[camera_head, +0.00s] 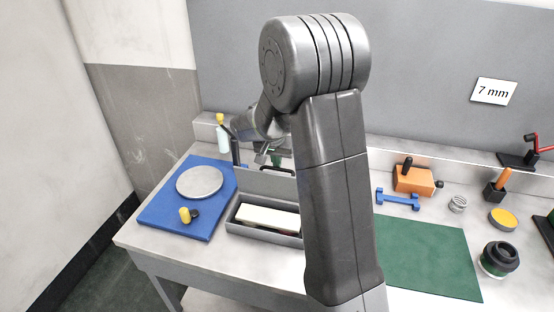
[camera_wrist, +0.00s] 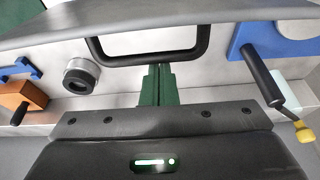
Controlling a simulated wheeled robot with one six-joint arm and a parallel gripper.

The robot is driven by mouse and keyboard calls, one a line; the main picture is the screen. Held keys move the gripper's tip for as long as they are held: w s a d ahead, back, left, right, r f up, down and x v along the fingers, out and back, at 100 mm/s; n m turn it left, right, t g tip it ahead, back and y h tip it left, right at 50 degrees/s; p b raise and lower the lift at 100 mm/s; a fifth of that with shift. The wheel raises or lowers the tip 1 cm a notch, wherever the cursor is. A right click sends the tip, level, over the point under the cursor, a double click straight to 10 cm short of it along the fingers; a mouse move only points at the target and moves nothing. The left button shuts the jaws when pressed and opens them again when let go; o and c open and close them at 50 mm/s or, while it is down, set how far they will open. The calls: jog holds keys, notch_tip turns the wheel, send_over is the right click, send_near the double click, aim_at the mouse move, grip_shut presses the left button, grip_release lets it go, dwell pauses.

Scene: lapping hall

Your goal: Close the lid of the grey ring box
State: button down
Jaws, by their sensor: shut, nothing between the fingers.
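The grey ring box (camera_head: 238,227) stands on the bench with its lid (camera_head: 262,182) raised upright at the back. A black handle (camera_head: 280,169) is on the lid's upper edge. A pale block (camera_head: 268,217) lies in the box, partly hidden by my arm. My gripper (camera_head: 276,159) is by the lid's top edge, near the handle, partly hidden. In the wrist view its green fingers (camera_wrist: 158,70) are shut and empty, with tips close to the black handle (camera_wrist: 148,58). I cannot tell whether they touch it. The lid (camera_wrist: 150,16) crosses the top of that view.
A blue board (camera_head: 180,225) with a round grey plate (camera_head: 200,181) and a yellow-ended knob (camera_head: 185,215) is left of the box. A green mat (camera_head: 430,258), orange block (camera_head: 413,181), blue piece (camera_head: 398,200) and dark jar (camera_head: 498,259) stand right. A wall is behind.

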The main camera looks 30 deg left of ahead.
jog(key=shift+s+f+b, duration=0.15)
jog(key=shift+b, duration=0.7)
jog(key=shift+s+d+t, duration=0.1)
jog(key=shift+s+t, duration=0.05)
jog(key=shift+t, duration=0.15)
